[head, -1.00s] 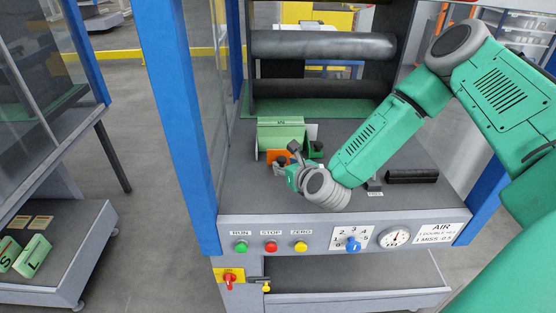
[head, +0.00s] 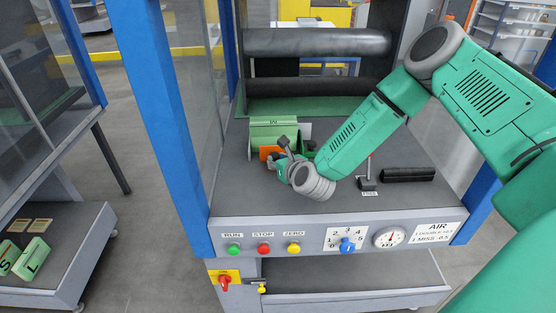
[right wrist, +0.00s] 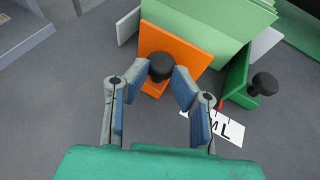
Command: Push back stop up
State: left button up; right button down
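An orange plate (right wrist: 176,50) with a black round knob (right wrist: 160,67) stands upright against a green stack (right wrist: 215,25) in the right wrist view; I take it to be the back stop. In the head view the orange plate (head: 268,152) is partly hidden by my right gripper (head: 285,155). My right gripper (right wrist: 161,80) is open, its fingertips on either side of the knob. I cannot tell whether they touch it. My left gripper is not in view.
A green side piece (right wrist: 237,75) with another black knob (right wrist: 265,84) stands to the right, by a white size label (right wrist: 228,130). A small lever (head: 368,180) and a black bar (head: 408,175) are on the deck. A button panel (head: 335,238) runs along the front edge.

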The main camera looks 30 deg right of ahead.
aim_at(274, 150)
jog(key=shift+w+d+f, duration=0.1)
jog(key=shift+w+f, duration=0.15)
jog(key=shift+w, duration=0.05)
jog(key=shift+w+d+b, duration=0.2)
jog(key=shift+w+b, duration=0.35)
jog(key=shift+b, duration=0.1)
jog(key=shift+w+d+b, duration=0.15)
jog(key=shift+w+b, duration=0.4)
jog(key=shift+b, duration=0.05)
jog(key=shift+w+r+b, duration=0.2)
jog(key=shift+w+b, duration=0.15)
jog(key=shift+w, duration=0.2)
jog(key=shift+d, duration=0.25)
jog(key=c, duration=1.5)
grip_release()
jog(key=shift+w, duration=0.1)
jog(key=shift+w+a, duration=0.15)
jog(key=shift+a, duration=0.15)
jog(key=shift+d, duration=0.45)
